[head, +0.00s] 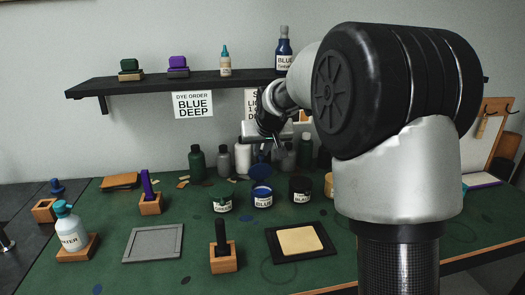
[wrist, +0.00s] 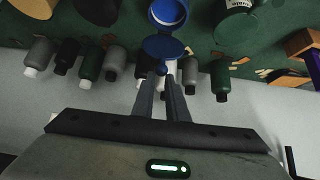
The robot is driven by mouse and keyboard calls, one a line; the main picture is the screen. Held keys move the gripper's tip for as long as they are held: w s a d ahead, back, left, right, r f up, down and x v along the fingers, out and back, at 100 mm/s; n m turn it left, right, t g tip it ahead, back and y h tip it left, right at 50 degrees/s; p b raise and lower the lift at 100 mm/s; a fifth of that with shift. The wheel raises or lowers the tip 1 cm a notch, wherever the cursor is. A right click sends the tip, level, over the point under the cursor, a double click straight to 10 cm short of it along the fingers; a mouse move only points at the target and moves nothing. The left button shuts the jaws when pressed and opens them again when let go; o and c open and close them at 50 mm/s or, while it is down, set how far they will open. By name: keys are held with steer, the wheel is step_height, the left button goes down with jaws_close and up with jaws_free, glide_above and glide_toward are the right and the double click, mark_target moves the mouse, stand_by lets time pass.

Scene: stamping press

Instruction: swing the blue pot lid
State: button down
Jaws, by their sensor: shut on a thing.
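The blue pot (head: 263,201) stands on the green table between the green and black pots, its blue contents showing at the open top. Its round blue lid (head: 261,171) is raised behind the pot, off the opening. In the wrist view, the lid (wrist: 163,46) lies between the pot (wrist: 168,14) and my gripper (wrist: 162,71). My gripper's fingers are close together and shut on the lid's near edge. The exact contact is partly hidden. In the head view my gripper is above and behind the pot, its fingertips hard to make out.
The green pot (head: 221,205) and black pot (head: 300,190) flank the blue one closely. Several bottles, including a dark green one (head: 197,163), stand behind. A shelf (head: 150,82) hangs above. A grey tray (head: 153,244) and a stamp in a wooden block (head: 223,261) stand in front.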

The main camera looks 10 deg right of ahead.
steer(key=shift+w, duration=0.3)
steer(key=shift+w+r+p, duration=0.2)
steer(key=shift+w+p, duration=0.2)
steer(key=shift+w, duration=0.05)
steer(key=shift+w+p, duration=0.6)
steer(key=shift+w, duration=0.45)
steer(key=c, duration=2)
jaws_free()
steer(key=shift+c, duration=0.2)
